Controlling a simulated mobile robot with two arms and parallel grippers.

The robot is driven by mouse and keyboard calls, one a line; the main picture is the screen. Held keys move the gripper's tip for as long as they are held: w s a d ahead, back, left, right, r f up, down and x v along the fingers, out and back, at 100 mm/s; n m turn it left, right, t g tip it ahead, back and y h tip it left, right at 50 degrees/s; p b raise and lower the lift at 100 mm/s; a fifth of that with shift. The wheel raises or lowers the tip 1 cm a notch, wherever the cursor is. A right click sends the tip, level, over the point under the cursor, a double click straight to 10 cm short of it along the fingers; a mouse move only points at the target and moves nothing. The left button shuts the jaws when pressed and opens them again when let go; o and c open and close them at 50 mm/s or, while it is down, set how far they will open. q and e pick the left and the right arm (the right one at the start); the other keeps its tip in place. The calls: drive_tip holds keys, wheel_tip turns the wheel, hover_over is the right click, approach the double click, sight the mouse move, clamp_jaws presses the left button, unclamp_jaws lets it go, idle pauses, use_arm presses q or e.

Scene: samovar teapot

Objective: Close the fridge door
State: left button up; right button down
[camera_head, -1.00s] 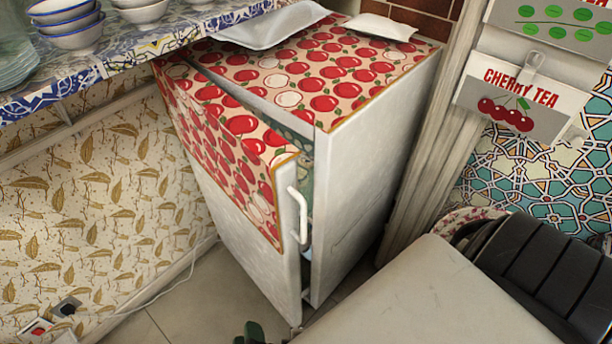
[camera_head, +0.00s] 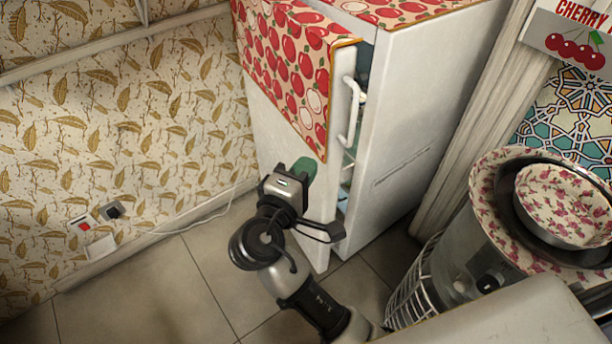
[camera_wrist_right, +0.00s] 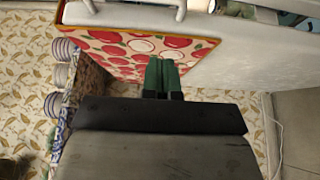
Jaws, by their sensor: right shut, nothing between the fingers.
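The white fridge (camera_head: 405,125) stands in the middle of the head view. Its door (camera_head: 268,135) is ajar, with a narrow gap between its edge and the body. A red cherry cover (camera_head: 290,65) hangs over the top of the door. The white handle (camera_head: 352,112) is on the door's edge side. My right gripper (camera_head: 303,168), with green fingers, is shut and empty in front of the door's outer face. In the right wrist view its fingers (camera_wrist_right: 161,72) overlap the door (camera_wrist_right: 235,62); contact is unclear. My left gripper is not in view.
A patterned wall (camera_head: 110,150) with a socket and cord (camera_head: 112,210) is at the left. A drum-like appliance (camera_head: 450,280) with a floral bowl (camera_head: 565,205) stands at the right. Tiled floor (camera_head: 150,290) is clear before the fridge.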

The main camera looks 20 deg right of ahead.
sight(336, 145)
drive_tip(key=w+d, duration=0.1)
drive_tip(key=d, duration=0.1)
drive_tip(key=w+d, duration=0.2)
drive_tip(key=d, duration=0.1)
drive_tip(key=w+d, duration=0.1)
drive_tip(key=d, duration=0.2)
drive_tip(key=shift+w+d, duration=0.1)
drive_tip(key=shift+w, duration=0.15)
